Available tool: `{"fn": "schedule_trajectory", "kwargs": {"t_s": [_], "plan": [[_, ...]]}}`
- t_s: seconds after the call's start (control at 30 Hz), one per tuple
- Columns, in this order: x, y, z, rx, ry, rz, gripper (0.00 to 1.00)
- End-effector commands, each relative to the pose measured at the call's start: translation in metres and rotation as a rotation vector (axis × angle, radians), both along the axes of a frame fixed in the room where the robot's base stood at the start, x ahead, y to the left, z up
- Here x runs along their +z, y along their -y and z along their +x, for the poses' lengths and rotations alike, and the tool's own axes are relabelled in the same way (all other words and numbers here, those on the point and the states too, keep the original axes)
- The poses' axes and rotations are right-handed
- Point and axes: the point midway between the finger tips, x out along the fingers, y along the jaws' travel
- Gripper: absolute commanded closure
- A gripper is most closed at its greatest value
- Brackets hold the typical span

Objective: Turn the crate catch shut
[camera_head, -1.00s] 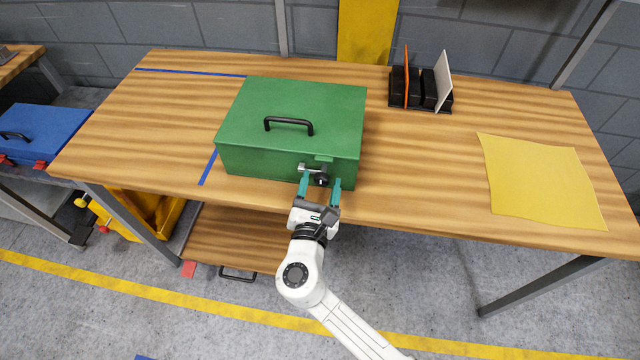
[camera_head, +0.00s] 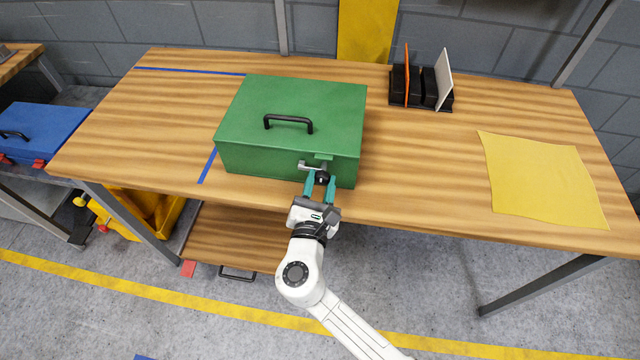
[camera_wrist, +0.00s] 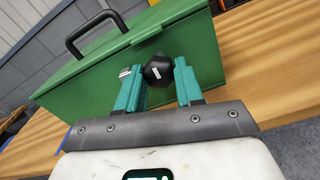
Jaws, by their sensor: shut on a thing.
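The green crate (camera_head: 290,125) sits on the wooden table with its lid down and a black handle (camera_head: 288,120) on top. Its catch (camera_head: 312,166) is on the front face towards the right, with a grey metal arm pointing left and a black knob. The black knob (camera_wrist: 158,69) shows between my teal fingers in the wrist view. My gripper (camera_head: 320,184) is at the crate's front, shut on the knob, one finger on each side. The wrist view shows my gripper (camera_wrist: 160,88) tilted relative to the crate. Part of the catch is hidden behind the fingers.
A yellow cloth or sheet (camera_head: 540,180) lies on the table's right. A black rack (camera_head: 420,92) with an orange and a white panel stands at the back. A blue case (camera_head: 40,132) is at the far left. The table between crate and sheet is clear.

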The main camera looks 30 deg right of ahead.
Motion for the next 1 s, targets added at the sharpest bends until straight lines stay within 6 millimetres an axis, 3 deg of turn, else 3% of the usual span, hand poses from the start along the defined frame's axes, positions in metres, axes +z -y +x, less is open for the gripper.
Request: {"fn": "schedule_trajectory", "kwargs": {"t_s": [1.0], "plan": [[-0.0052, -0.0014, 0.0002, 0.0, 0.523, 0.718, 0.94]]}}
